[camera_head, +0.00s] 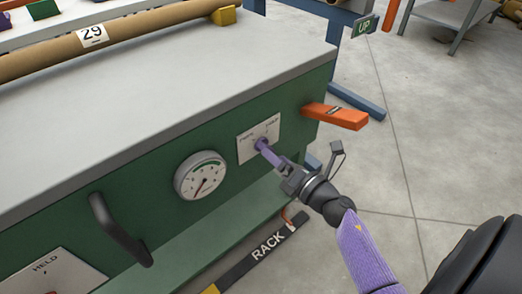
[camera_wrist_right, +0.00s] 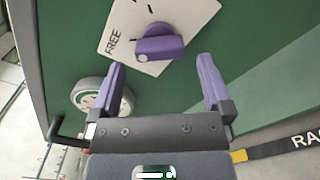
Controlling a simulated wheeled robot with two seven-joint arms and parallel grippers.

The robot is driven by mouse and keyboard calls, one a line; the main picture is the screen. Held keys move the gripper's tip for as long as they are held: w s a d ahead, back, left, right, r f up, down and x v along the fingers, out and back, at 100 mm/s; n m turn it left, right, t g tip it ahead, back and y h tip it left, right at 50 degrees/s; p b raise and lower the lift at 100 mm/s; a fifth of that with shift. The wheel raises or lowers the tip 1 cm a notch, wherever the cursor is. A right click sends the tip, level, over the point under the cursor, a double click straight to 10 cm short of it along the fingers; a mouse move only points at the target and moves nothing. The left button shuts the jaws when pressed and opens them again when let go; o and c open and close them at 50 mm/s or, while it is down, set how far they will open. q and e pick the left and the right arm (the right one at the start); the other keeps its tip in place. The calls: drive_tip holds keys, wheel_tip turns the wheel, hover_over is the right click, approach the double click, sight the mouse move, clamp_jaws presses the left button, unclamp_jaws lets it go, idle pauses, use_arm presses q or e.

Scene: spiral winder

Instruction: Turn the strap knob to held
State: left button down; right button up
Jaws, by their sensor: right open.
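The strap knob (camera_wrist_right: 160,44) is purple and sits on a pale plate (camera_wrist_right: 115,45) on the green machine front. In the wrist view its grip lies nearly crosswise, with a white mark near its left end, on the side of the word FREE. The plate also shows in the head view (camera_head: 245,151), where its lettering is small. My right gripper (camera_wrist_right: 162,70) is open, its purple fingers either side of the knob's line and short of it in the wrist view. In the head view the right gripper (camera_head: 272,156) covers part of the knob. My left gripper is out of view.
A round gauge (camera_head: 201,176) and a black handle (camera_head: 120,231) are left of the plate. An orange lever (camera_head: 335,116) sticks out at right. Another plate (camera_head: 45,277) reads HELD at lower left. A brown tube (camera_head: 140,27) lies on top.

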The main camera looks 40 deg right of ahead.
sight(262, 143)
drive_tip(key=w, duration=0.3)
drive_tip(key=shift+w+a+f+b, duration=0.1)
drive_tip(key=shift+w+a+b, duration=0.05)
drive_tip(key=shift+w+b, duration=0.25)
drive_tip(key=shift+w, duration=0.25)
drive_tip(key=c, duration=1.2)
drive_tip(key=shift+o, duration=0.2)
